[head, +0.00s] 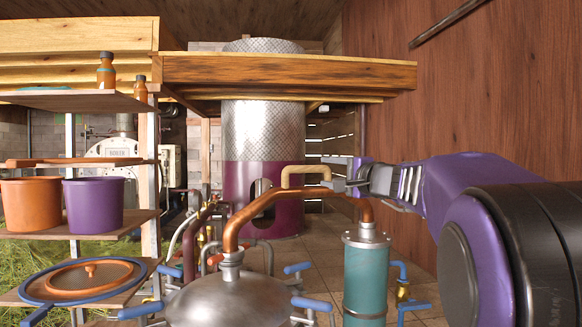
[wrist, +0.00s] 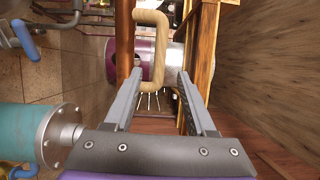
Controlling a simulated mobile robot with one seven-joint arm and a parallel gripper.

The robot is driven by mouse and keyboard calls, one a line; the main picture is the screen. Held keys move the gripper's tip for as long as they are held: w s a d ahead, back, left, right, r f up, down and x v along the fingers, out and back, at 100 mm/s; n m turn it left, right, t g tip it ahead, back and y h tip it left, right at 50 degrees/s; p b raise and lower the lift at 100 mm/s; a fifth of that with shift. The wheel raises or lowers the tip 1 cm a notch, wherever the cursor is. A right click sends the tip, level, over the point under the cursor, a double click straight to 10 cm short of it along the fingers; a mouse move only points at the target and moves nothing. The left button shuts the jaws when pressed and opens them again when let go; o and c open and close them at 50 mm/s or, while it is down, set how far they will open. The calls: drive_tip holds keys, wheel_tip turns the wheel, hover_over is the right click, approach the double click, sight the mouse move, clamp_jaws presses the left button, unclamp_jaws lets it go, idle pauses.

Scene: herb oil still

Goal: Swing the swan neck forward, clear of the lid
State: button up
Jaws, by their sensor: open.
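The swan neck (head: 268,204) is a copper pipe arching from the top of the domed metal lid (head: 230,303) over to the teal cylinder (head: 365,278) on the right. It carries a tan, U-shaped handle (head: 305,171) on its top. In the wrist view the handle (wrist: 159,50) stands beside the upright copper pipe (wrist: 124,40). My gripper (head: 333,174) reaches in from the right, at the handle's right end. Its jaws are open, and in the wrist view the handle's bar shows between or just beyond the fingertips (wrist: 160,73). I cannot tell whether they touch it.
Blue-handled clamps (head: 297,268) sit around the lid. Shelves with an orange pot (head: 30,206) and a purple pot (head: 94,207) stand at the left. A tall metal column (head: 262,130) rises behind. A wooden wall (head: 440,90) closes the right side.

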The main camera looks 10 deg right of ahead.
sight(302, 168)
drive_tip(key=p+x, duration=0.3)
drive_tip(key=x, duration=0.9)
drive_tip(key=shift+w, duration=0.25)
clamp_jaws()
idle(0.8)
